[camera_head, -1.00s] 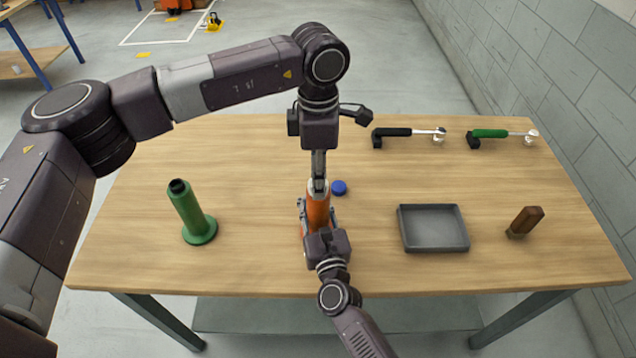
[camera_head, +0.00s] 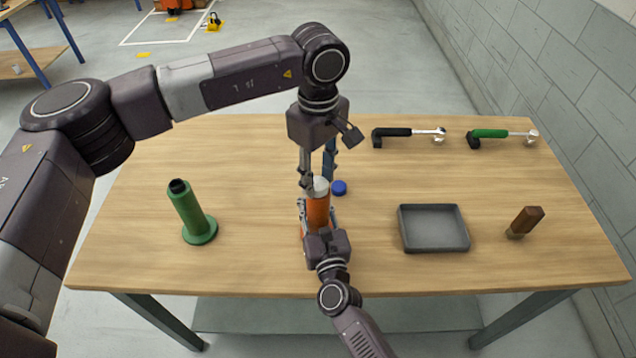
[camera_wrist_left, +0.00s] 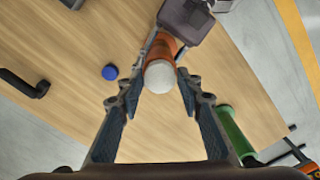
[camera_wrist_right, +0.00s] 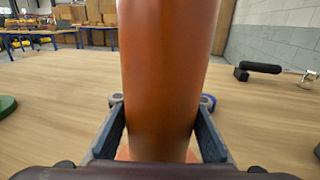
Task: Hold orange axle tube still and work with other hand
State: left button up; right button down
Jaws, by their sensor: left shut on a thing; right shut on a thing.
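The orange axle tube (camera_head: 318,213) stands upright on the table, a pale round cap (camera_head: 320,186) at its top. My right gripper (camera_head: 318,222) is shut around the tube from the near side; the tube (camera_wrist_right: 168,75) fills the middle of the right wrist view. My left gripper (camera_head: 318,180) points down from above. Its fingers are on either side of the cap, shut on it; the cap also shows between the fingertips in the left wrist view (camera_wrist_left: 160,76). The tube's lower part is partly hidden by my right gripper.
A blue cap (camera_head: 339,188) lies just right of the tube. A green tube on a flange (camera_head: 192,214) stands left. A grey tray (camera_head: 434,248), a brown-handled piece (camera_head: 525,221), a black-handled tool (camera_head: 393,132) and a green-handled tool (camera_head: 492,133) are right.

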pick_arm(q)
jog(key=m, duration=0.7)
jog(key=shift+m, duration=1.1)
jog(key=m, duration=0.8)
jog(key=shift+r, duration=0.1)
jog(key=o, duration=0.9)
